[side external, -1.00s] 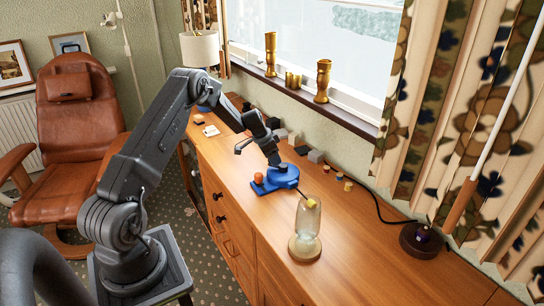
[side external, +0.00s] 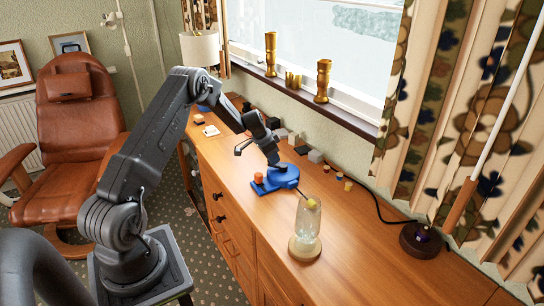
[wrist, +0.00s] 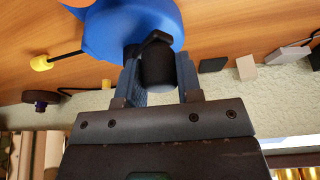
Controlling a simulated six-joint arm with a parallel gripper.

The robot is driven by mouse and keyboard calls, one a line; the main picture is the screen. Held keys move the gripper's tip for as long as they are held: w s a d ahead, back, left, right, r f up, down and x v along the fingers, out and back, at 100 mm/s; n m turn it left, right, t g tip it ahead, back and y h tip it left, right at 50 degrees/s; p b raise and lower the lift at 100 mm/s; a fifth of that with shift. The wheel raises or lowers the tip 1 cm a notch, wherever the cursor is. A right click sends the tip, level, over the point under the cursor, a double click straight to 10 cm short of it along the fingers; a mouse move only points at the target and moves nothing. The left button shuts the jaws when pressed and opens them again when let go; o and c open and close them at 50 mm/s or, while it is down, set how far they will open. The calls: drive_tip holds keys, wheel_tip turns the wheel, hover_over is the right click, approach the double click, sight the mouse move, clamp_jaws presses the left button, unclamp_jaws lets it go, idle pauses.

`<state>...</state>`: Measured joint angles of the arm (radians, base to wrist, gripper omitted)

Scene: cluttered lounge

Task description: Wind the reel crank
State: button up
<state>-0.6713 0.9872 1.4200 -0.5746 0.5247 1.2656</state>
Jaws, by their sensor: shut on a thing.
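The blue reel (side external: 276,181) sits on the wooden cabinet top, and its blue body fills the top of the wrist view (wrist: 125,22). My gripper (side external: 274,161) is over the reel. In the wrist view my gripper (wrist: 159,76) has its two fingers on either side of the black crank knob (wrist: 157,68), shut on it. The crank's dark arm runs from the knob to the reel. The fingers hide part of the reel in the side view.
An orange ball (side external: 259,176) is at the reel's left edge. A glass jar (side external: 306,230) stands in front, with a yellow piece (side external: 312,203) on a dark line by its top. Small blocks (side external: 315,156) lie behind. The right cabinet top is mostly clear.

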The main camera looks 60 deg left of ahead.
sight(274, 170)
drive_tip(key=n, duration=0.1)
drive_tip(key=s+d+n+y, duration=0.1)
drive_tip(key=n, duration=0.1)
drive_tip(key=n+y, duration=0.1)
drive_tip(key=n, duration=0.1)
drive_tip(key=shift+s+d, duration=0.15)
drive_tip(key=shift+d, duration=0.15)
drive_tip(key=shift+s+d+n+g+y, duration=0.1)
drive_tip(key=shift+d+n+g+y, duration=0.25)
drive_tip(key=shift+n, duration=0.85)
drive_tip(key=shift+s+d+n+g+y, duration=0.15)
drive_tip(key=shift+d+n+y, duration=0.35)
drive_tip(key=shift+n, duration=0.7)
drive_tip(key=o, duration=0.9)
drive_tip(key=shift+o, duration=0.2)
drive_tip(key=v, duration=1.4)
drive_tip(key=shift+w, duration=0.1)
